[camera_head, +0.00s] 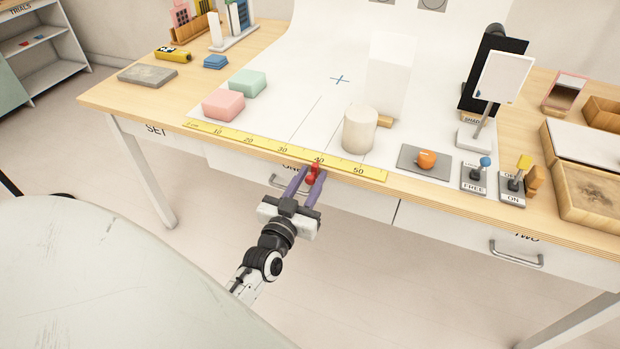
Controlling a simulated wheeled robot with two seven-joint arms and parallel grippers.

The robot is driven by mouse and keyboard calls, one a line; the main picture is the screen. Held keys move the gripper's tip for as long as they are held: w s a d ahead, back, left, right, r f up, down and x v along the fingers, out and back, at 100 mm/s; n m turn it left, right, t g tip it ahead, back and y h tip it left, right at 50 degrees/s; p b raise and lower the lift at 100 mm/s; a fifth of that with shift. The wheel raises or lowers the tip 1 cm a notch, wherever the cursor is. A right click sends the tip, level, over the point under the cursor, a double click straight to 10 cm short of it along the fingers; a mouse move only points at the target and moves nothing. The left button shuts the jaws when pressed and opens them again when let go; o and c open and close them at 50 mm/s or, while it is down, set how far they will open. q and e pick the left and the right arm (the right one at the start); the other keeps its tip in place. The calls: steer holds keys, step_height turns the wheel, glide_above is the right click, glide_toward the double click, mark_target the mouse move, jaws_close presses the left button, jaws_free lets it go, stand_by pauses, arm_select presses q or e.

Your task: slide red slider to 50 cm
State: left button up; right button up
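A yellow ruler (250,141) runs along the front edge of the table, with marks from 10 at the left to 50 at the right. The red slider (313,176) sits at the ruler's front edge, close to the 40 mark. My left gripper (314,174) reaches up from below with one purple finger on each side of the slider. The fingers look close to it, but I cannot tell whether they press on it. The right gripper is not in view.
A cream cylinder (359,130) stands behind the ruler near 50, with a white block (388,78) behind it. A grey plate with an orange knob (426,159) lies to the right, then two lever switches (476,177). Pink (223,105) and green blocks stand at left. Drawer handles (516,255) stick out below.

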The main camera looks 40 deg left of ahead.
arm_select(q)
steer(key=shift+o, duration=0.7)
steer(key=shift+s, duration=0.3)
steer(key=p+v, duration=0.4)
steer(key=v, duration=0.5)
steer(key=shift+s+d, duration=0.2)
steer(key=shift+s, duration=0.1)
